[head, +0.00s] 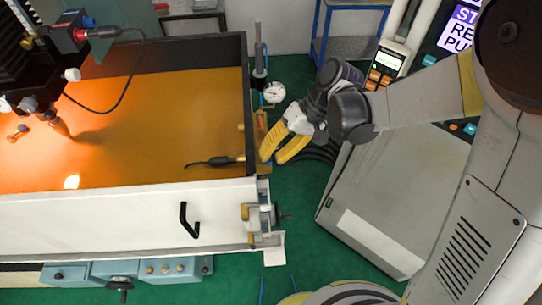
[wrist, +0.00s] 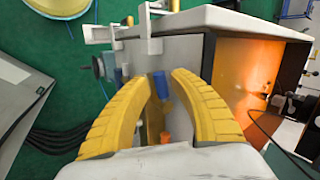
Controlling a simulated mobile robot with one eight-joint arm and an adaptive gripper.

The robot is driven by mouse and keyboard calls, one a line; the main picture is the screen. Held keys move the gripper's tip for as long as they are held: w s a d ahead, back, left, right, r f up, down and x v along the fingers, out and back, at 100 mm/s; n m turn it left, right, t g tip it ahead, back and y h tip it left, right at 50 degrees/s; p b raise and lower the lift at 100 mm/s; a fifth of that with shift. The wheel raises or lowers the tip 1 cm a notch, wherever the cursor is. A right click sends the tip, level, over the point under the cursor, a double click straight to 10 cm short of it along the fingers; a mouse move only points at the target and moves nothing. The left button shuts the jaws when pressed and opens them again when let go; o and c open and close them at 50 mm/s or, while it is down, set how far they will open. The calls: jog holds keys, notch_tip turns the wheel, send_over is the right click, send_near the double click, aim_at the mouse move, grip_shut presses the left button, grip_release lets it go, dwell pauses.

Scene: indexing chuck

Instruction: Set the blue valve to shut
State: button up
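In the wrist view a small blue handle (wrist: 162,88), which looks like the blue valve, stands against the machine's end wall between the yellow fingers of my gripper (wrist: 157,76). The gripper is open, with a visible gap around the handle, closer on the right finger's side. Whether a finger touches it, and which way the valve is set, I cannot tell. An orange handle (wrist: 165,138) sits lower between the fingers, near the palm. In the head view my gripper (head: 273,158) is at the right end of the tank and hides the blue handle.
The open tank (head: 160,105) with its amber-lit floor lies left of my gripper. A round gauge (head: 273,92) stands behind it. The grey console (head: 395,190) is close on the right. Black hoses (wrist: 58,138) run over the green floor between.

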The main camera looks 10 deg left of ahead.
jog(key=shift+s+a+f, duration=0.15)
jog(key=shift+a+f, duration=0.15)
jog(key=shift+f, duration=0.25)
grip_shut()
jog(key=shift+s+a+m+t+b, duration=0.2)
jog(key=shift+m+t+b, duration=0.1)
jog(key=shift+m+b, duration=0.3)
grip_release()
jog(key=shift+r, duration=0.1)
